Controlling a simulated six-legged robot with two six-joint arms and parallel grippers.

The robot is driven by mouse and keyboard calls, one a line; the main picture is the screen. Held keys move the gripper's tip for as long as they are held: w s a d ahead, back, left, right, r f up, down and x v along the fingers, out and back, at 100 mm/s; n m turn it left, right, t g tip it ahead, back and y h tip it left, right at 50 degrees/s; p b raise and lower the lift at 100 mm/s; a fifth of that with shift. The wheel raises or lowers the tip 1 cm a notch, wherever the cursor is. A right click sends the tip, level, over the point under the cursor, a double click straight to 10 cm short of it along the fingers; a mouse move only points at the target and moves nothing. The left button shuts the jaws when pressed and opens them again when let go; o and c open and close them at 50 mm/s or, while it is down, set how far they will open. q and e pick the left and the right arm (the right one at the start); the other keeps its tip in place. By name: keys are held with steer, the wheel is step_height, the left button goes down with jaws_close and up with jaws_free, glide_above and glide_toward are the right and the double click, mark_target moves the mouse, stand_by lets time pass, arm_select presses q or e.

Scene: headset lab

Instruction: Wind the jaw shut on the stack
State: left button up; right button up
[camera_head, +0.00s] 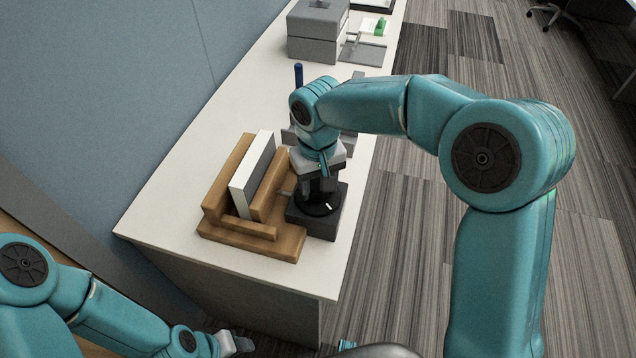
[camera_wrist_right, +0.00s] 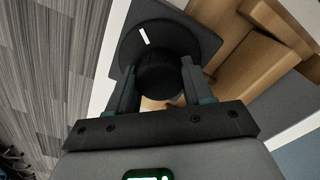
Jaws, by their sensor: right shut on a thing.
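A wooden press (camera_head: 265,246) stands on the white table, with a back wall on its left and a movable wooden jaw (camera_head: 270,188) on its right. A white and grey stack (camera_head: 248,181) stands upright between them; I cannot tell whether the jaw touches it. Right of the jaw is a dark box (camera_head: 324,228) with a round black knob (camera_head: 318,207) bearing a white mark. My right gripper (camera_head: 320,188) points down from above, shut on the knob's grip (camera_wrist_right: 160,78), a finger on each side. My left gripper (camera_head: 236,343) is low, off the table's front edge; its opening is unclear.
A grey box (camera_head: 315,35) and a grey plate (camera_head: 362,52) stand at the table's far end, with a green item (camera_head: 380,27) nearby. A blue upright pen-like object (camera_head: 298,75) stands behind my right wrist. A blue wall panel borders the table's left.

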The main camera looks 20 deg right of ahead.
mark_target(318, 182)
steer(key=shift+w+r, duration=0.2)
steer(key=o, duration=1)
steer(key=shift+f, duration=0.1)
steer(key=shift+s, duration=0.1)
step_height(318, 182, up, 16)
steer(key=shift+r+p, duration=0.15)
steer(key=shift+p, duration=0.7)
